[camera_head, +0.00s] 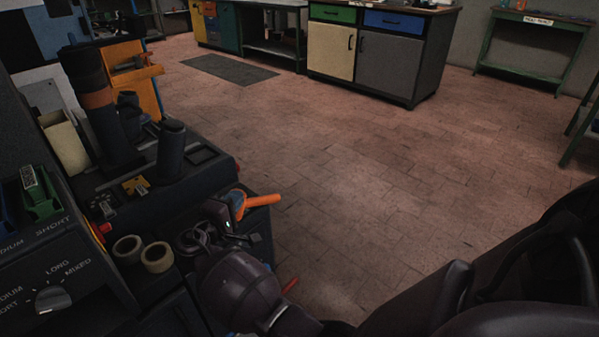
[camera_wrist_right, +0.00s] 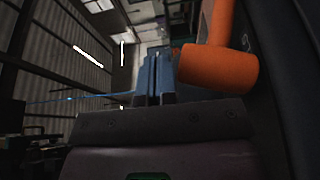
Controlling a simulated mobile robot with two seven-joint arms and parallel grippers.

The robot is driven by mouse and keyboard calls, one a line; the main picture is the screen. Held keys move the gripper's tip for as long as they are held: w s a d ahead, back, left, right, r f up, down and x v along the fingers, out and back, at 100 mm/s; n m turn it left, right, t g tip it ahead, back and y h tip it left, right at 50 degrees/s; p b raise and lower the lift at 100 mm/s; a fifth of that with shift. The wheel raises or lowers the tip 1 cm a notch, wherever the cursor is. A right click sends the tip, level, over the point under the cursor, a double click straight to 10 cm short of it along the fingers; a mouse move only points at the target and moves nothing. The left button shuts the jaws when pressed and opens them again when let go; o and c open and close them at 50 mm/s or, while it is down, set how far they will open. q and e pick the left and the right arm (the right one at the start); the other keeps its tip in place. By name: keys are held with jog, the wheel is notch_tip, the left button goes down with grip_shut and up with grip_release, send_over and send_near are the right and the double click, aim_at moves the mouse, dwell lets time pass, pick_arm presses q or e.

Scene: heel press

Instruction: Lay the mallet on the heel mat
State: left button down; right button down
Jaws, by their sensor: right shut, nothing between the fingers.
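The orange mallet (camera_head: 262,200) lies at the front right corner of the dark bench in the head view. In the right wrist view the mallet (camera_wrist_right: 218,68) is large and close, just to the right of the fingers. My right gripper (camera_head: 232,212) is beside the mallet in the head view, partly hidden by its own wrist. Its blue fingers (camera_wrist_right: 155,65) are shut together with nothing between them, and the mallet is outside them. I cannot make out the heel mat for sure. My left gripper is not in view.
Two tape rolls (camera_head: 143,254) and a coil of dark cable (camera_head: 196,238) sit left of my right gripper. Open tiled floor (camera_head: 400,160) lies to the right.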

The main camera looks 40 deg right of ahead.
pick_arm(q)
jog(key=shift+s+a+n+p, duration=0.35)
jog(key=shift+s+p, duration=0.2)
jog(key=shift+p, duration=0.55)
pick_arm(e)
jog(key=s+d, duration=0.3)
jog(key=d, duration=0.4)
jog(key=s+d, duration=0.3)
jog(key=d, duration=0.5)
jog(key=shift+d, duration=0.1)
